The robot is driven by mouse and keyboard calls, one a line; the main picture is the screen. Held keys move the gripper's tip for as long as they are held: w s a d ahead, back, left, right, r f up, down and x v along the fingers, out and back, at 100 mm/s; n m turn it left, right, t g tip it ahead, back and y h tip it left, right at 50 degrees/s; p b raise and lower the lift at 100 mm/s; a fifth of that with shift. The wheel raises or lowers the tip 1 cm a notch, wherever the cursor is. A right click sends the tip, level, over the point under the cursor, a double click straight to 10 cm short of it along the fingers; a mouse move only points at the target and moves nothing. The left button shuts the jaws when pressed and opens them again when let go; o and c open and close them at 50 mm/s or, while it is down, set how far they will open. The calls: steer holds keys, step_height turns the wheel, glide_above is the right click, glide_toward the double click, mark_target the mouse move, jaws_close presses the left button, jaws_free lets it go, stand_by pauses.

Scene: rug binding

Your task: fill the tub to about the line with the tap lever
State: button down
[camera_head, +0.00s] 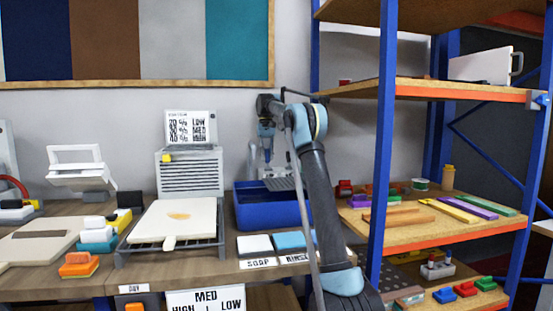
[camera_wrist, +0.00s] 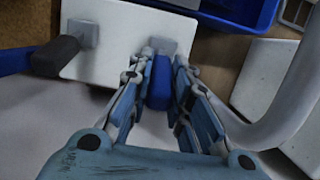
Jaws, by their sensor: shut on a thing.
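The blue tub (camera_head: 252,212) stands on the bench behind the soap and rinse blocks, partly hidden by my arm. Its rim and wall also show at the top of the wrist view (camera_wrist: 243,13). My gripper (camera_head: 266,140) is at the wall behind the tub. In the wrist view my gripper (camera_wrist: 160,75) is shut on a blue lever (camera_wrist: 159,84) at a white plate (camera_wrist: 108,38) with grey mounts. A second, dark handle (camera_wrist: 56,56) sits to its left. A curved white pipe (camera_wrist: 283,125) shows at right. I cannot see the fill line or the water level.
A white board (camera_head: 175,218) lies on a rack left of the tub. A white block (camera_head: 254,244) and a blue block (camera_head: 290,240) lie in front of it. The blue shelf post (camera_head: 384,150) stands close to the right of my arm.

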steer(key=shift+w, duration=0.1)
steer(key=c, duration=1.5)
jaws_free()
steer(key=shift+v, duration=3.3)
steer(key=shift+w+r, duration=0.15)
steer(key=shift+r, duration=0.15)
